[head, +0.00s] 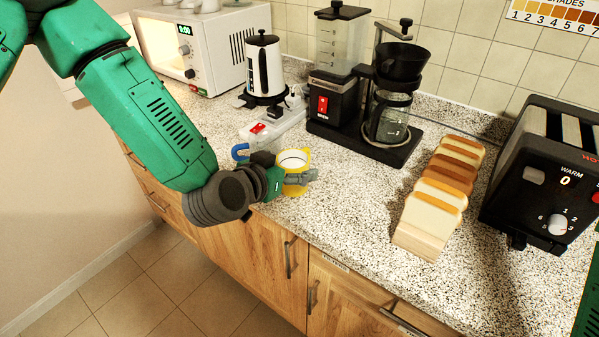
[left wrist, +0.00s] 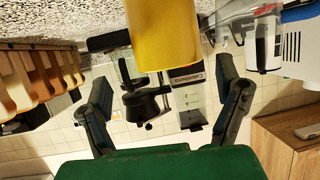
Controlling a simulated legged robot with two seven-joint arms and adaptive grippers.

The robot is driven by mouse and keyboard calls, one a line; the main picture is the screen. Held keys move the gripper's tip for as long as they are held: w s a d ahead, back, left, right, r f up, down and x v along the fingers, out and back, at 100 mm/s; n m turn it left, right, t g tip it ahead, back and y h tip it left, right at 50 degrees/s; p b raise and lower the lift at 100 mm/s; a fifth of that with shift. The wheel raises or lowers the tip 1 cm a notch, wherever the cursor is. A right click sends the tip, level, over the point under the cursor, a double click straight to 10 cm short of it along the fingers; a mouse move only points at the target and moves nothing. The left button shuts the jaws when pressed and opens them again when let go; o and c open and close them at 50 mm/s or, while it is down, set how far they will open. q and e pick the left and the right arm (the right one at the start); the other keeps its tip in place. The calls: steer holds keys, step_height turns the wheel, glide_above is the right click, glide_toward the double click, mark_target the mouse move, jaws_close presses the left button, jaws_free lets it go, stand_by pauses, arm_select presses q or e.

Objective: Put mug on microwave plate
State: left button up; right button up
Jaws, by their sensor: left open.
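A yellow mug (head: 293,163) with a white inside stands upright on the speckled counter near its front edge. A blue curved piece (head: 240,152) shows left of it; I cannot tell whether it is the mug's handle. My left gripper (head: 300,178) is at the mug, its dark fingers open. In the left wrist view the yellow mug (left wrist: 163,35) appears between the spread fingers (left wrist: 165,95), with gaps on both sides. The white microwave (head: 216,50) is at the back left; its plate cannot be made out. My right gripper is out of view.
A black coffee machine (head: 340,75), sliced bread (head: 440,195) and a black toaster (head: 545,170) are to the right. The counter front right of the mug is clear.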

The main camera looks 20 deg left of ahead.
mark_target(298, 157)
arm_select(q)
steer(key=shift+w+f, duration=0.15)
steer(key=shift+w, duration=0.15)
steer(key=w, duration=0.1)
steer(key=w+f, duration=0.1)
steer(key=w, duration=0.1)
steer(key=w+a+f, duration=0.1)
steer(key=shift+w+f+p, duration=0.1)
steer(key=shift+w+p, duration=0.05)
steer(key=shift+p, duration=0.2)
steer(key=shift+d, duration=0.9)
steer(key=c, duration=1.6)
steer(key=shift+a+r, duration=0.25)
steer(key=shift+a, duration=0.4)
steer(key=shift+c, duration=0.5)
